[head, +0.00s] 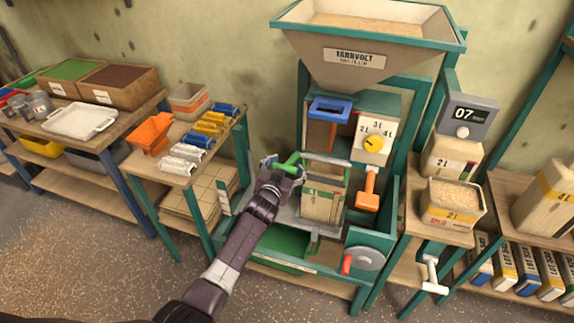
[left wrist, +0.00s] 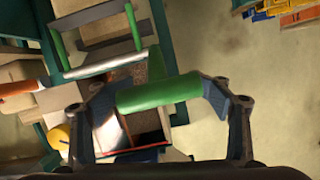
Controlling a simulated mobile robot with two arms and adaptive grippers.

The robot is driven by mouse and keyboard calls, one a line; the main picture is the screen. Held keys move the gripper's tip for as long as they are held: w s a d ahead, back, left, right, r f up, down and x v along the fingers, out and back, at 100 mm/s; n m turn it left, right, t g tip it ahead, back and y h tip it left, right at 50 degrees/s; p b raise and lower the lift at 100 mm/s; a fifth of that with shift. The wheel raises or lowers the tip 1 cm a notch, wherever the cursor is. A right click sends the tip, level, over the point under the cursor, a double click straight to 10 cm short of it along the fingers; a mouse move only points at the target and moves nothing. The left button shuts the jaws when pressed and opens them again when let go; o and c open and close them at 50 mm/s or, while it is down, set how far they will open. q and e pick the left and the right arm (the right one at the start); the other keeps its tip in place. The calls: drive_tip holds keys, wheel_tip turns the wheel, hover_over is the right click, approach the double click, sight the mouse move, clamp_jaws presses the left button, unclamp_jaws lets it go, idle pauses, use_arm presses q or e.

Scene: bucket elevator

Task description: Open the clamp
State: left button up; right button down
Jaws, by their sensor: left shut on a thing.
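My left gripper (head: 283,170) is shut on a green handle at the left side of the hopper stand. In the left wrist view the green handle (left wrist: 160,92) lies crosswise between my two fingers (left wrist: 163,105). A pale clamp bar (head: 326,159) runs across the top of a beige box-like bag (head: 322,204) beneath the hopper. The bar also shows in the left wrist view (left wrist: 100,66), beside green side pieces. My fingers partly hide the handle's ends and its joint to the clamp. My right gripper is out of view.
An orange lever (head: 367,190) and a red-handled grey disc (head: 368,258) are right of the bag. A dial with a yellow knob (head: 374,143) and a blue-topped part (head: 330,108) are above. A side table (head: 165,172) with bins stands left. A filled box (head: 452,205) stands right.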

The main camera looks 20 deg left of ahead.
use_arm(q)
drive_tip(key=o, duration=1.4)
drive_tip(key=shift+d+r, duration=0.1)
drive_tip(key=shift+r, duration=0.25)
drive_tip(key=o, duration=0.5)
drive_tip(key=shift+s, duration=0.2)
drive_tip(key=shift+f, duration=0.15)
drive_tip(key=shift+s, duration=0.25)
drive_tip(key=v, duration=1.1)
drive_tip(key=shift+s, duration=0.25)
